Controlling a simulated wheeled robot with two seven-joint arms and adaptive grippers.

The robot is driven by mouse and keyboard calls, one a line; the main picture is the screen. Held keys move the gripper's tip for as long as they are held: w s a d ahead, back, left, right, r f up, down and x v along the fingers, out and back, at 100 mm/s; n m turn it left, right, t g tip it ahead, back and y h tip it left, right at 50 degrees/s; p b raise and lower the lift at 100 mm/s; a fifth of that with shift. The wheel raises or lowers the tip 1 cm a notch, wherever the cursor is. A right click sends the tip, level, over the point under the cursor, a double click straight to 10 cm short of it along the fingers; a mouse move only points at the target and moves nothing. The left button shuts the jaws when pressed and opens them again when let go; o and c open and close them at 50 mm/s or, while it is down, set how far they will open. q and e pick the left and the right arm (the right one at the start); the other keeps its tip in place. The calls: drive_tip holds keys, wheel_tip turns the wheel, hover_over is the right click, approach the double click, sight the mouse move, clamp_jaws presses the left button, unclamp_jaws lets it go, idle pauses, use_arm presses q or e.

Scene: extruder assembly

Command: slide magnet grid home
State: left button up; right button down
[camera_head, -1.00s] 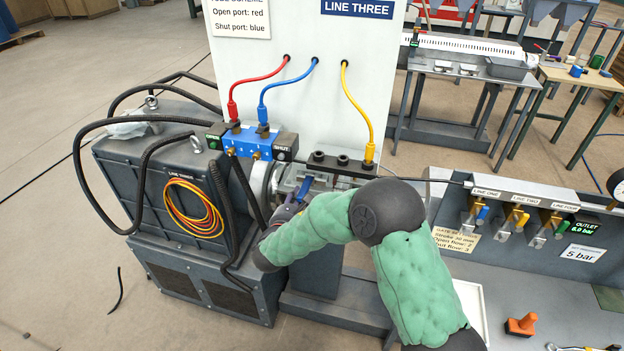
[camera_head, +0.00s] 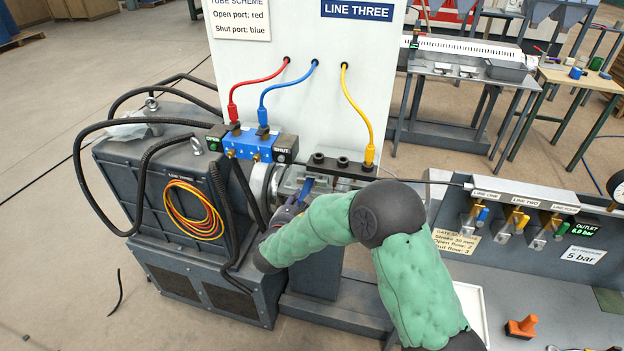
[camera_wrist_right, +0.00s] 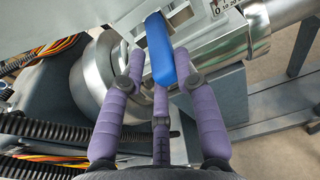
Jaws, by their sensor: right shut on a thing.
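The magnet grid shows as a blue handle (camera_head: 307,187), larger in the right wrist view (camera_wrist_right: 158,48). It stands at the metal housing (camera_wrist_right: 212,45) beside the round steel barrel flange (camera_wrist_right: 92,80). The grid's body is mostly hidden, and I cannot tell how deep it sits. My right gripper (camera_head: 297,201) is shut on the blue handle, with purple fingers on both sides of it in the wrist view (camera_wrist_right: 160,68). My right forearm covers part of the housing in the head view. My left gripper is not in view.
A blue valve block (camera_head: 252,143) with red and blue tubes sits above left. A dark bar (camera_head: 343,166) with a yellow tube is just above the housing. Black hoses loop over the grey machine (camera_head: 140,190). A scale (camera_wrist_right: 228,8) lies at the housing's top edge.

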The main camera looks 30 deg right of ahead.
sight(312, 179)
drive_tip(key=shift+d+f, duration=0.15)
drive_tip(key=shift+w+d, duration=0.25)
drive_tip(key=shift+w, duration=0.05)
drive_tip(key=shift+w+d+b, duration=0.35)
drive_tip(key=shift+d, duration=0.1)
drive_tip(key=c, duration=0.8)
unclamp_jaws()
drive_tip(key=shift+w+d, duration=0.1)
drive_tip(key=shift+w, duration=0.1)
drive_tip(key=shift+c, duration=0.2)
drive_tip(key=o, duration=0.4)
